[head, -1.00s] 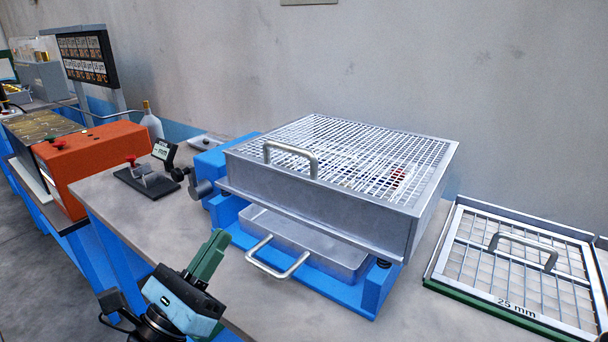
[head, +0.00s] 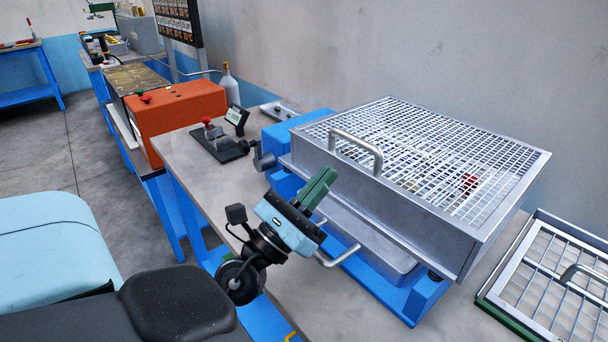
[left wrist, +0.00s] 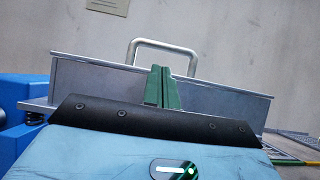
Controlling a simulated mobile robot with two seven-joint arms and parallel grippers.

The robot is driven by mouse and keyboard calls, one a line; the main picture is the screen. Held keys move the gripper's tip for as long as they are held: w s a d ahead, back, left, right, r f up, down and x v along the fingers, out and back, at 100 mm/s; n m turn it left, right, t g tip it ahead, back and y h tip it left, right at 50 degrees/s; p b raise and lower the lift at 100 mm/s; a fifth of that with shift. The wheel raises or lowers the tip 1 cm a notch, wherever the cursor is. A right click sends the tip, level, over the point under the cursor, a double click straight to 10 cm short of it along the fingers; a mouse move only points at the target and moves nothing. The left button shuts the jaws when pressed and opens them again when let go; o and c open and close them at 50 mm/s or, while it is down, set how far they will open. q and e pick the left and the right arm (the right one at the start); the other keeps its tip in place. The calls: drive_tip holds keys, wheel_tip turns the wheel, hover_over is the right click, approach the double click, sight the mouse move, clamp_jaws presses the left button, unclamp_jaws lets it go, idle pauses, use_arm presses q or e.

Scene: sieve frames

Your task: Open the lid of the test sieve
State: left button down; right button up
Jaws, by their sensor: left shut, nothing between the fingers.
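The test sieve (head: 400,205) is a grey metal box on a blue base, topped by a mesh lid (head: 450,140) with a bar handle (head: 356,150) at its front edge. The lid lies flat on the box. My left gripper (head: 322,183) has green fingers and is shut and empty. It is in front of the sieve's front wall, below the handle in the head view. In the left wrist view the green fingers (left wrist: 162,88) point at the sieve wall (left wrist: 100,78), with the handle (left wrist: 160,44) rising behind them. My right gripper is not in view.
A metal tray (head: 345,222) with its own handle (head: 340,257) sits under the sieve. A green-edged 25 mm sieve frame (head: 515,312) lies to the right. A small device with a red knob (head: 218,142) and an orange box (head: 178,112) stand to the left.

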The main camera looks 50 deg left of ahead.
use_arm(q)
drive_tip(key=shift+p+x, duration=1)
drive_tip(key=shift+x, duration=1.35)
